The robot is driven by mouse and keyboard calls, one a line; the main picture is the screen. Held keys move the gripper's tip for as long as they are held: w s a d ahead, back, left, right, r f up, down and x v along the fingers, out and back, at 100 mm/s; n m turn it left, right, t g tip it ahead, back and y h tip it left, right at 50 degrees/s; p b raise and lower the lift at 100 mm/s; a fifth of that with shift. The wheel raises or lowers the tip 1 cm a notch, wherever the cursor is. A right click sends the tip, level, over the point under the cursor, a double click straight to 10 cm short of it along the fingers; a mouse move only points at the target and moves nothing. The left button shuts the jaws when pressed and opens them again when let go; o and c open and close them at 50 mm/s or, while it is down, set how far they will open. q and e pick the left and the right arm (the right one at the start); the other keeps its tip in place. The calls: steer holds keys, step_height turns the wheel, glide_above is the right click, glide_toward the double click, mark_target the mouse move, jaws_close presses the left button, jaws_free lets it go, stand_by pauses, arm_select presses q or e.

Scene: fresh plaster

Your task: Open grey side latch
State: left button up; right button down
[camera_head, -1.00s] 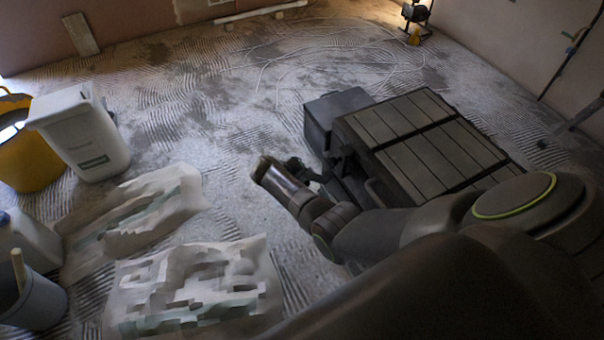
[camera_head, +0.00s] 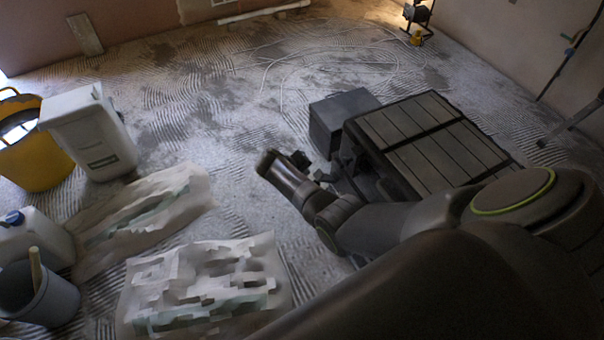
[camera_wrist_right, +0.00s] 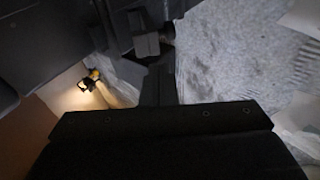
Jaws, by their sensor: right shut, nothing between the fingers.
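A dark grey box with a slatted top (camera_head: 432,140) stands on the floor at centre right in the head view, its left side in shadow. I cannot make out the grey side latch clearly in the head view. My right gripper (camera_head: 312,167) is just left of the box's shadowed side; it is shut and empty. I cannot tell if it touches the box. In the right wrist view, dark box surfaces (camera_wrist_right: 40,40) fill the upper left, and a small grey block (camera_wrist_right: 145,44) shows at upper centre; I cannot tell if it is the latch. My left gripper is not in view.
A smaller dark box (camera_head: 340,115) adjoins the slatted one at its far left. Crumpled sheets (camera_head: 205,285), a white bin (camera_head: 90,130), a yellow tub (camera_head: 35,160) and a grey bucket (camera_head: 45,295) stand at left. A work lamp (camera_head: 418,15) is far back. The middle floor is clear.

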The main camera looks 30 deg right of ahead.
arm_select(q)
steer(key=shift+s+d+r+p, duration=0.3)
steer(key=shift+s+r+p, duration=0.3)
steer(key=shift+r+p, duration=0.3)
arm_select(e)
steer(key=v, duration=0.9)
steer(key=shift+s+a, duration=0.2)
steer(key=shift+a, duration=0.1)
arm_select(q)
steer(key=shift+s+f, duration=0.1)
